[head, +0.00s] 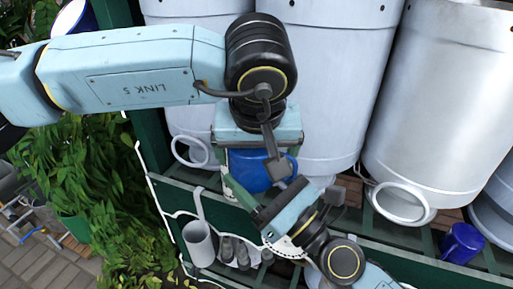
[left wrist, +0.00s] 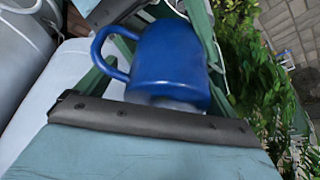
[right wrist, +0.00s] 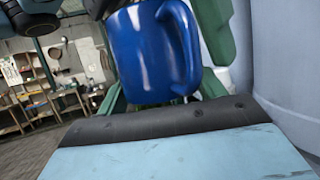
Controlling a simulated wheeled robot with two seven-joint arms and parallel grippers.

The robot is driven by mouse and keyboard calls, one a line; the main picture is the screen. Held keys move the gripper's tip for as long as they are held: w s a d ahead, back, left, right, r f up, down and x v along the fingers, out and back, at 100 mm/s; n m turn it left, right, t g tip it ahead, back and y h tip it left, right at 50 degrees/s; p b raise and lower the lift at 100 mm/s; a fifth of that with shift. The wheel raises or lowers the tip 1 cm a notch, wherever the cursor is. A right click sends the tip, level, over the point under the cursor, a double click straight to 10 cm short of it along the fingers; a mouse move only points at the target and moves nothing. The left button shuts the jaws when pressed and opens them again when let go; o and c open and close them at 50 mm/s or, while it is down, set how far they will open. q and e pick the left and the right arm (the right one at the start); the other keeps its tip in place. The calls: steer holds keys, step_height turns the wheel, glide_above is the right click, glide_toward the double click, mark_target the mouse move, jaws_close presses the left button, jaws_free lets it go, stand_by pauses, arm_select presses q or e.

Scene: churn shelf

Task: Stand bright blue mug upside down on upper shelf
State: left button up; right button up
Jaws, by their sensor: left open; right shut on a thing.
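The bright blue mug (head: 247,166) is between my two grippers in the middle of the head view, in front of the churns. My right gripper (head: 262,187) comes from the lower right and is shut on it. My left gripper (head: 257,153) is open and reaches over the mug from above in the picture. The mug fills the space between the fingers in the left wrist view (left wrist: 170,60) and the right wrist view (right wrist: 148,55). Its handle shows in both. The grippers hide part of it, and I cannot tell which way its mouth faces.
Large grey metal churns (head: 425,110) crowd the green slatted shelf (head: 350,222). A darker blue mug (head: 462,243) stands on the shelf at the right. A grey cup with a long handle (head: 198,243) is at the lower left. Leafy plants (head: 95,180) border the left side.

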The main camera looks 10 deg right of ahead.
arm_select(q)
steer(key=shift+s+d, duration=0.1)
steer(key=c, duration=1.1)
arm_select(e)
steer(key=shift+a, duration=0.1)
arm_select(q)
steer(key=shift+c, duration=0.4)
arm_select(e)
steer(key=o, duration=0.9)
steer(key=shift+c, duration=0.2)
steer(key=o, duration=0.3)
steer(key=shift+s, duration=0.1)
